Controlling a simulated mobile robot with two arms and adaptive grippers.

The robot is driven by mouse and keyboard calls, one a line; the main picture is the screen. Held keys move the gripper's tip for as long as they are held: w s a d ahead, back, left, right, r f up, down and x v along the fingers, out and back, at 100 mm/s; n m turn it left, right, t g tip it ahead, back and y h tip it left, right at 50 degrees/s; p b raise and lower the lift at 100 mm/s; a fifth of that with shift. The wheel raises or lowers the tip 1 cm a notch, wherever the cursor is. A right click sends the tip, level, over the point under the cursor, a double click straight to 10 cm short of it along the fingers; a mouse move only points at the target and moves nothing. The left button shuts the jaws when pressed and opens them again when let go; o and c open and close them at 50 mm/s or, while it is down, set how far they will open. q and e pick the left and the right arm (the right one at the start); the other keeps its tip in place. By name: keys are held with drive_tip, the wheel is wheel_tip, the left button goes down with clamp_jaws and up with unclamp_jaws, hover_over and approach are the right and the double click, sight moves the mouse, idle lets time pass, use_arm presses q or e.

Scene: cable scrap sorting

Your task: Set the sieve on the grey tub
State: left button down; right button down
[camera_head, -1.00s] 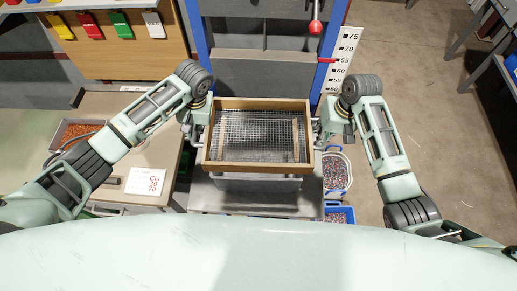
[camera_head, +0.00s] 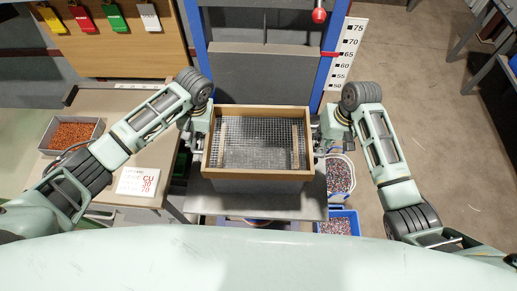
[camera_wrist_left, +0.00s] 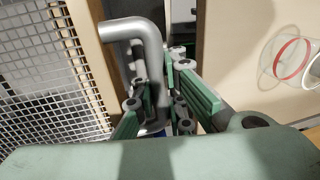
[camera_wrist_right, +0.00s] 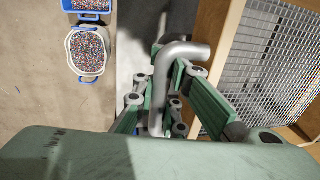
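The sieve (camera_head: 257,174), a wooden frame with wire mesh, is level in the middle of the head view. My left gripper (camera_head: 199,139) is shut on its left bent metal handle (camera_wrist_left: 150,50). My right gripper (camera_head: 321,140) is shut on its right handle (camera_wrist_right: 182,52). The grey tub (camera_head: 258,187) is directly below the sieve. Only a strip of its front wall shows under the frame. The sieve hides the tub's rim, so I cannot tell whether they touch.
The tub stands on a grey platform (camera_head: 235,204) between blue posts. A height scale (camera_head: 345,55) stands behind right. Blue-edged bins of granules (camera_head: 338,224) are on the right. A left bench holds a tray of copper bits (camera_head: 75,134) and a card (camera_head: 138,182).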

use_arm(q)
drive_tip(key=c, duration=2.3)
unclamp_jaws()
use_arm(e)
drive_tip(key=c, duration=2.3)
unclamp_jaws()
use_arm(q)
drive_tip(key=o, duration=0.5)
use_arm(e)
drive_tip(key=o, duration=0.5)
drive_tip(key=shift+r, duration=0.1)
use_arm(q)
drive_tip(key=shift+c, duration=0.3)
use_arm(e)
drive_tip(key=shift+a, duration=0.1)
